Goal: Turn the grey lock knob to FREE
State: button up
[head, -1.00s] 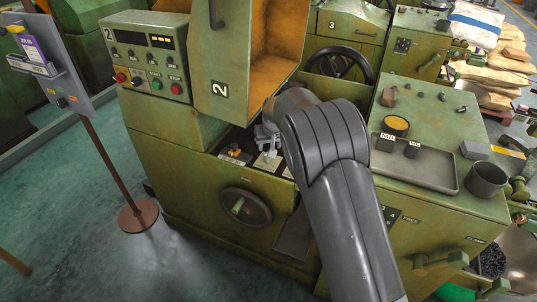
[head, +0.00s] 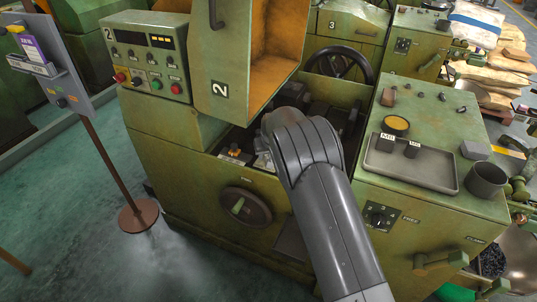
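A pale plate (head: 264,162) shows in the open recess of machine 2, partly covered by my arm. A small orange-yellow part (head: 235,153) is to its left. My gripper (head: 263,144) is over the recess near the pale plate, almost wholly hidden behind my wrist. I cannot see its fingers well enough to tell open from shut, or whether it touches anything. A round selector (head: 378,219) on a dark plate shows on the front right, apart from my gripper.
A dark handwheel (head: 245,207) sits on the machine front below the recess. An open green guard (head: 228,60) stands above it. To the right are a grey tray (head: 430,180) with small dark blocks and a dark cup (head: 487,180). A sign post (head: 105,165) stands at left.

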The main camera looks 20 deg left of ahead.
jog(key=c, duration=0.8)
jog(key=shift+a+m+t+h, duration=0.15)
jog(key=shift+m+h, duration=0.25)
jog(key=shift+m, duration=0.75)
jog(key=shift+m+t+h, duration=0.25)
jog(key=shift+m+h, duration=0.15)
jog(key=shift+m, duration=0.75)
jog(key=o, duration=1)
jog(key=shift+s+r, duration=0.1)
jog(key=shift+r, duration=0.05)
